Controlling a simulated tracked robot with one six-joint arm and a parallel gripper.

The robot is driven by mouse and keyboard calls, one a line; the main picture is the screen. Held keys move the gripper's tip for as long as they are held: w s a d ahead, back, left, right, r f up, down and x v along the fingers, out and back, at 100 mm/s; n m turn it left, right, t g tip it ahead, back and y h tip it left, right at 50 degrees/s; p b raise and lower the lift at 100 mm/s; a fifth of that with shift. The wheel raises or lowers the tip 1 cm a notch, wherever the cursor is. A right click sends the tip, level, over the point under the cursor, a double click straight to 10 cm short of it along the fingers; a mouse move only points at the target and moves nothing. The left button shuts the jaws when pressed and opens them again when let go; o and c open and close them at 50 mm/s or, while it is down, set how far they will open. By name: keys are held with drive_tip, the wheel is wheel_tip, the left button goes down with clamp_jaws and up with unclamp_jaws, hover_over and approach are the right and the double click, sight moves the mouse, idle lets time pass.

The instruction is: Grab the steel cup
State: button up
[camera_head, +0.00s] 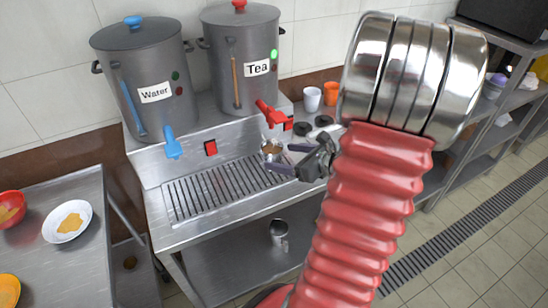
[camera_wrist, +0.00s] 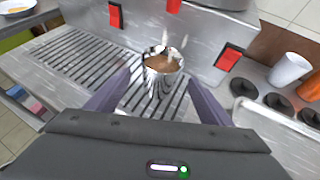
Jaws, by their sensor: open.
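A steel cup (camera_head: 271,149) stands upright on the slotted drip tray, below the red tap (camera_head: 268,113) of the Tea pot. In the wrist view the steel cup (camera_wrist: 160,83) holds brown liquid, with pale streaks above its rim. My gripper (camera_head: 284,158) is open, with its fingers pointing toward the cup. In the wrist view the two purple fingers of my gripper (camera_wrist: 158,88) lie on either side of the cup, with gaps to it. A second steel cup (camera_head: 278,230) stands on the lower shelf.
The Tea pot (camera_head: 238,75) and Water pot (camera_head: 148,110) stand behind the drip tray (camera_head: 215,190). To the right are a white cup (camera_head: 312,98), an orange cup (camera_head: 331,93) and dark round discs (camera_wrist: 277,102). A side table with bowls (camera_head: 67,221) is at left.

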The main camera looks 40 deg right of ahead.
drive_tip(key=shift+w+f, duration=0.15)
drive_tip(key=shift+w, duration=0.15)
drive_tip(key=shift+x, duration=2.6)
drive_tip(key=shift+f, duration=0.1)
drive_tip(key=shift+c, duration=0.5)
drive_tip(key=c, duration=1.3)
drive_tip(key=shift+c, duration=0.2)
